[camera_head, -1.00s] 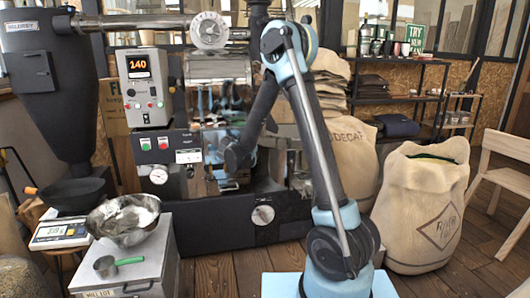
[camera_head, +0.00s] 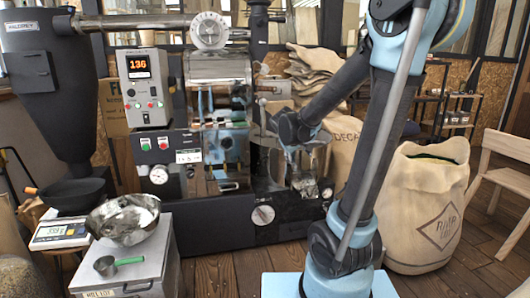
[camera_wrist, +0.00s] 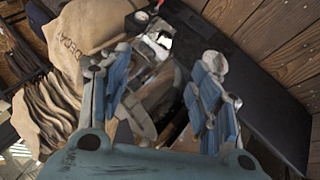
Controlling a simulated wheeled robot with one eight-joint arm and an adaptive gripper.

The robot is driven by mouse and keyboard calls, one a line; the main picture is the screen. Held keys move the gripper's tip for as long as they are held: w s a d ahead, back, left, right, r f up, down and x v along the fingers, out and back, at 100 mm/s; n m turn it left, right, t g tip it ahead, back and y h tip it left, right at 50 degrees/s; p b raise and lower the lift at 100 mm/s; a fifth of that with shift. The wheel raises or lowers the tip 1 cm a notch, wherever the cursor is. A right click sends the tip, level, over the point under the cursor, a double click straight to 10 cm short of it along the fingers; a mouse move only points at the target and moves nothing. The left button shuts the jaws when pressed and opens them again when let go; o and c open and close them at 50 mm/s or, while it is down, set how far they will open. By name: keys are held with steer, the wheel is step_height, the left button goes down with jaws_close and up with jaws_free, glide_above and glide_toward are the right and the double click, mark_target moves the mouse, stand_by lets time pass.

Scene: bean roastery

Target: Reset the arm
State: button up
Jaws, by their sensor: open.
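My gripper (camera_wrist: 166,72) is open, with its two blue-padded fingers spread apart in the wrist view. Nothing is seen held between them. In the head view my arm rises at the right and bends down leftward to the wrist, in front of the roaster's right side. The gripper itself is hard to make out there against the shiny metal. In the wrist view, shiny metal parts and a dark surface lie beyond the fingers.
The roaster (camera_head: 225,210) fills the middle; its display (camera_head: 140,66) reads 136. A metal bowl (camera_head: 124,236) and green-handled scoop (camera_head: 105,266) sit on a grey box, beside a scale (camera_head: 62,234). An open sack (camera_head: 425,220) stands right. Plank floor (camera_head: 215,275) shows in front.

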steer(key=s+d+f+m+g+y, duration=0.1)
steer(key=s+f, duration=0.2)
steer(key=s, duration=0.7)
steer(key=s+d+f+m+g+y, duration=0.1)
steer(key=s+d+f+m+g, duration=0.1)
steer(key=s, duration=0.8)
steer(key=s+d+f+m+g+y, duration=0.1)
steer(key=s+f+m+g+y, duration=0.1)
steer(key=s, duration=0.8)
steer(key=shift+s+d+f, duration=0.2)
steer(key=shift+d+f, duration=0.2)
steer(key=shift+f, duration=0.5)
steer(key=shift+w+f, duration=0.2)
steer(key=shift+w, duration=0.25)
